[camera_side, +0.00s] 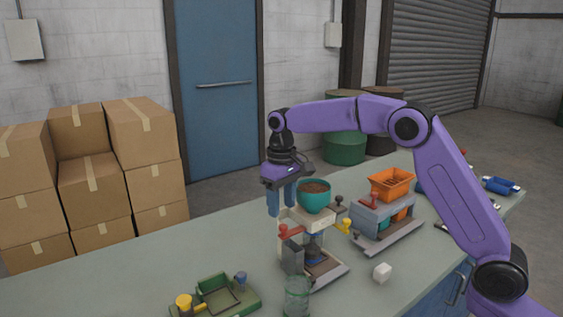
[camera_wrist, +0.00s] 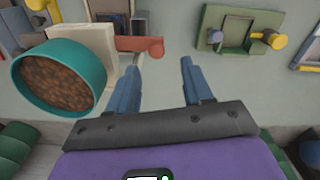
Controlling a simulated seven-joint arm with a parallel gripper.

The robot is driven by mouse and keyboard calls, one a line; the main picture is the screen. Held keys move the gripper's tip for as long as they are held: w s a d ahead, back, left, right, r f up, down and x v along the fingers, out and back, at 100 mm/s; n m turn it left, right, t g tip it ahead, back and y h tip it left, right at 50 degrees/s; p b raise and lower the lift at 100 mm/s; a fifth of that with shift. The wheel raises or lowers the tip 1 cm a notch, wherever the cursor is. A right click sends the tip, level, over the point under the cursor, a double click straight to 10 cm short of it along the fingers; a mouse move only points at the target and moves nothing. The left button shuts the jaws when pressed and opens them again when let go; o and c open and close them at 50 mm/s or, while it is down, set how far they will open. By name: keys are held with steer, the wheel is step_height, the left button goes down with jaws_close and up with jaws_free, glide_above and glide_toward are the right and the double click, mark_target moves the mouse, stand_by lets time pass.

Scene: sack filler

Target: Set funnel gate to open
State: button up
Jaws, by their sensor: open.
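The sack filler (camera_side: 320,264) stands on the bench with a teal funnel bowl (camera_side: 313,196) of brown grains on top. The bowl also shows at the left of the wrist view (camera_wrist: 60,78). A red lever with a round knob (camera_side: 284,230) sticks out from the filler's left side, below the bowl. In the wrist view the red lever (camera_wrist: 138,44) points right from the cream block (camera_wrist: 95,48). My gripper (camera_side: 281,203) is open and empty, fingers pointing down, just above and beside the red lever, apart from it. Whether this lever is the funnel gate, I cannot tell.
An orange hopper device (camera_side: 391,184) with its own red handle stands right of the filler. A green fixture (camera_side: 222,296) with a yellow knob and a clear jar (camera_side: 297,298) are in front. Bench space at left is clear.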

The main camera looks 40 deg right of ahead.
mark_target(282, 226)
step_height(282, 226, up, 12)
steer(key=shift+r, duration=0.15)
stand_by(0.3)
stand_by(0.4)
steer(key=s+a+f+n, duration=0.2)
steer(key=s+f+n, duration=0.1)
steer(key=s, duration=0.6)
steer(key=s+a+f+n, duration=0.2)
steer(key=s, duration=0.8)
steer(key=s+d+f+n, duration=0.1)
steer(key=s+d+f, duration=0.2)
steer(key=s, duration=0.4)
steer(key=s+d+f+n, duration=0.2)
steer(key=s+d+f, duration=0.2)
steer(key=s, duration=0.3)
steer(key=s+d+f+n, duration=0.2)
steer(key=s+d+f, duration=0.1)
steer(key=s, duration=0.4)
steer(key=shift+s+d+f, duration=0.25)
steer(key=shift+s+f, duration=0.05)
steer(key=shift+f, duration=0.2)
